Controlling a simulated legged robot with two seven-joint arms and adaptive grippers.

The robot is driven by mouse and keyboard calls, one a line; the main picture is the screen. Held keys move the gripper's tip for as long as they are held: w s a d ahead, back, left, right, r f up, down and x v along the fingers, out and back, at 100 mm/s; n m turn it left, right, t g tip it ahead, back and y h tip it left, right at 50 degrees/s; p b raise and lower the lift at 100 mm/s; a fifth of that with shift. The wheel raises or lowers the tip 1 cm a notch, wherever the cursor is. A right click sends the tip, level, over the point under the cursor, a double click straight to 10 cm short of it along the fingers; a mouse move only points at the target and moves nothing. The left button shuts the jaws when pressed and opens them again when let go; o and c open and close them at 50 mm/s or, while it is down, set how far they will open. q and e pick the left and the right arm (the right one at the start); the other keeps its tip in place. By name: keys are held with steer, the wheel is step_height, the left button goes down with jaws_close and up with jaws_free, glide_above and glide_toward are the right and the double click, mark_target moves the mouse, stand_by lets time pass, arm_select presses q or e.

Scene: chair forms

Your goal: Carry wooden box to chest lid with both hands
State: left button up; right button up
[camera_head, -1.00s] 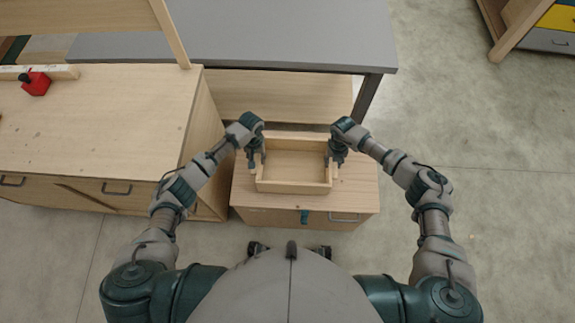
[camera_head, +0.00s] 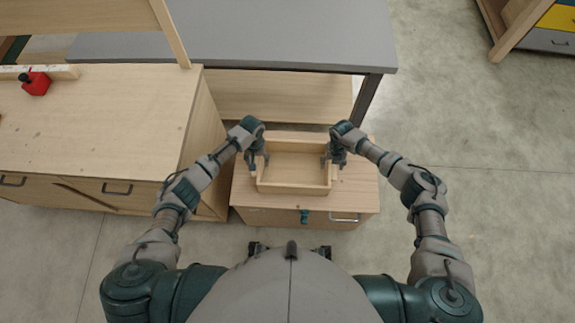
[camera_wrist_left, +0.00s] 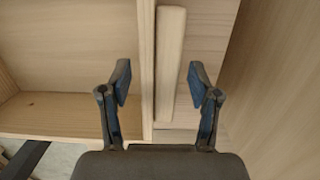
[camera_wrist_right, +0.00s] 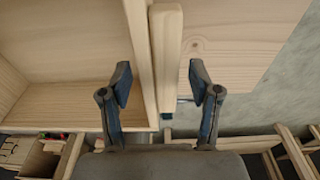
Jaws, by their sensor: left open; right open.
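The wooden box (camera_head: 294,188) is an open, shallow tray of light wood. It rests on the wooden chest lid (camera_head: 355,195) in the middle of the head view. My left gripper (camera_head: 258,160) is open at the box's left side. In the left wrist view its fingers (camera_wrist_left: 160,85) stand either side of the box's side handle bar (camera_wrist_left: 170,65). My right gripper (camera_head: 333,158) is open at the right side. In the right wrist view its fingers (camera_wrist_right: 160,85) stand either side of the other handle bar (camera_wrist_right: 165,50).
A wooden cabinet (camera_head: 100,120) with a red object (camera_head: 36,83) on top stands close on the left. A grey-topped table (camera_head: 270,35) is behind the chest. The floor (camera_head: 470,200) at the right is clear.

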steer(key=shift+r, duration=0.25)
arm_select(q)
step_height(320, 180, up, 12)
steer(key=w, duration=0.1)
steer(key=shift+w+f, duration=0.15)
steer(key=shift+w, duration=0.15)
arm_select(e)
step_height(320, 180, up, 11)
steer(key=w, duration=0.1)
steer(key=shift+w+r, duration=0.15)
steer(key=shift+w, duration=0.15)
